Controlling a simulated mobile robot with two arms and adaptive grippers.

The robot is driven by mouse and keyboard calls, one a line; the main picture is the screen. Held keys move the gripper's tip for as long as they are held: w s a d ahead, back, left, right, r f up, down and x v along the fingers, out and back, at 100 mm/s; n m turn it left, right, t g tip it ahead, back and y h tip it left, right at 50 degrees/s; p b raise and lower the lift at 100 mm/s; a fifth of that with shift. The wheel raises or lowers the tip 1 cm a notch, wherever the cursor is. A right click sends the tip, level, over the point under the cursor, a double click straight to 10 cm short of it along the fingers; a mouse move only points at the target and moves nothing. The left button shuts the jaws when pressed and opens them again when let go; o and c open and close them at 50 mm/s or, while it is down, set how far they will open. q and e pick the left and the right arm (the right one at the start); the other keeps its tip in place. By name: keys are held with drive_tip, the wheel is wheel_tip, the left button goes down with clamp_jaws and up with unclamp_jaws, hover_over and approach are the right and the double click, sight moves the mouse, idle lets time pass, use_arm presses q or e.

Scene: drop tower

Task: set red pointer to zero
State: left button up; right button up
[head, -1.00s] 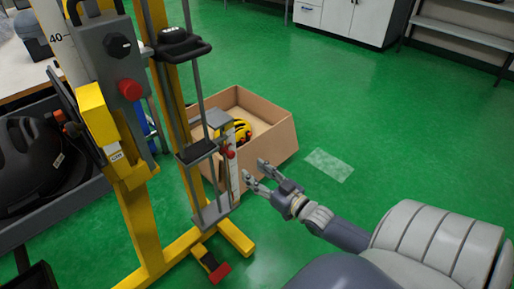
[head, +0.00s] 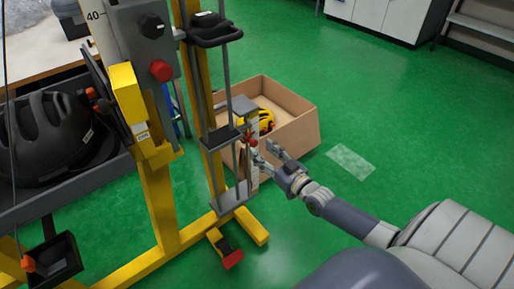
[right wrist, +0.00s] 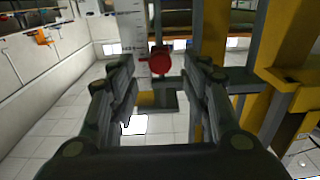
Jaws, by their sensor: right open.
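The red pointer (head: 251,141) sits on a short white vertical scale (head: 255,172) on the lower part of the yellow drop tower (head: 156,205). In the right wrist view its round red knob (right wrist: 159,63) shows in front of the marked scale (right wrist: 130,28), and I cannot read the numbers. My right gripper (head: 263,154) is open and empty, just right of the pointer. In the right wrist view the knob lies ahead, between the two spread fingers (right wrist: 163,78); no contact is clear. My left gripper is out of view.
A cardboard box (head: 292,133) with a yellow-black helmet (head: 261,121) stands behind the scale. A dark carriage (head: 222,138) and grey rails are just left of the pointer. A black helmet (head: 50,140) lies in a grey tray at left.

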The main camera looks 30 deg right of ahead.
sight(255, 145)
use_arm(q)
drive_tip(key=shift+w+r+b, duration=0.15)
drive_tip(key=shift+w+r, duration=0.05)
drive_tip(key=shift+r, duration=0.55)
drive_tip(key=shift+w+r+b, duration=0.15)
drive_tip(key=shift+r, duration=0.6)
use_arm(e)
drive_tip(key=shift+w+a, duration=0.2)
drive_tip(key=shift+w, duration=1.85)
clamp_jaws()
